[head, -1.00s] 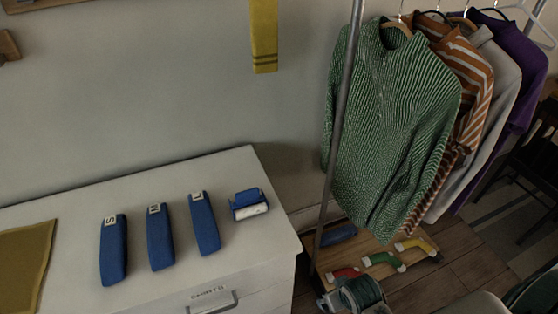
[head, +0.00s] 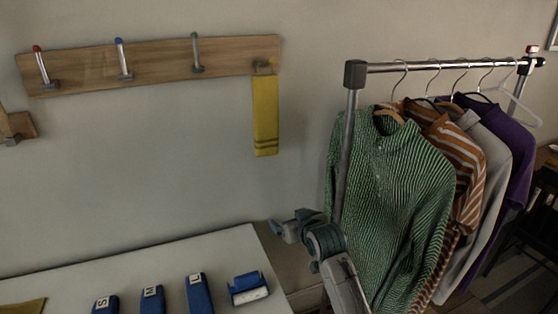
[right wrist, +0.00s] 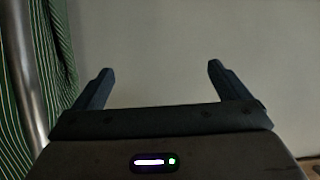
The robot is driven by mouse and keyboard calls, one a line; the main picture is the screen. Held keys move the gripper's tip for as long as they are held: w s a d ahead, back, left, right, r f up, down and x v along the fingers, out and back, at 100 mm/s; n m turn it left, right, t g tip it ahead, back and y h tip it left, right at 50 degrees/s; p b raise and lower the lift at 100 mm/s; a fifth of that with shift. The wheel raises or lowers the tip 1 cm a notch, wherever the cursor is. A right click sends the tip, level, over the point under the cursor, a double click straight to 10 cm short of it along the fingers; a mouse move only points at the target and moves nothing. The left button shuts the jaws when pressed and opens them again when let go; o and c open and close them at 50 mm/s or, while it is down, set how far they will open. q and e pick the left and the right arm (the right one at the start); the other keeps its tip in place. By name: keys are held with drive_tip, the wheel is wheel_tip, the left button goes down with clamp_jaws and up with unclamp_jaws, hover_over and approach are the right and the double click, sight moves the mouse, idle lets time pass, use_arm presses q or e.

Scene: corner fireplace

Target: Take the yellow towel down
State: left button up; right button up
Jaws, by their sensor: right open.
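The yellow towel (head: 265,116) hangs down flat against the wall from the right end of a wooden peg board (head: 150,68), in the head view. Its peg is mostly hidden at the towel's top. My right gripper (head: 274,227) is below the towel and well apart from it, in front of the wall at the dresser's right end. The right wrist view shows its two fingers (right wrist: 155,78) spread wide with only bare wall between them. My left gripper is in neither view.
A clothes rack (head: 425,67) with a green striped shirt (head: 385,185) and other garments stands close right of my right arm. The wall between towel and dresser is clear.

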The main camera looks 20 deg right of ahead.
drive_tip(key=w+r+t, duration=0.3)
drive_tip(key=w+r, duration=0.4)
drive_tip(key=r, duration=0.5)
drive_tip(key=t, duration=0.2)
approach(268, 115)
drive_tip(key=w, duration=0.2)
drive_tip(key=shift+y, duration=0.3)
drive_tip(key=w+p, duration=0.3)
drive_tip(key=w, duration=0.5)
drive_tip(key=shift+w+p, duration=0.15)
drive_tip(key=shift+p, duration=0.25)
drive_tip(key=shift+w+a+f, duration=0.1)
drive_tip(key=shift+w+f, duration=0.05)
drive_tip(key=shift+w, duration=0.6)
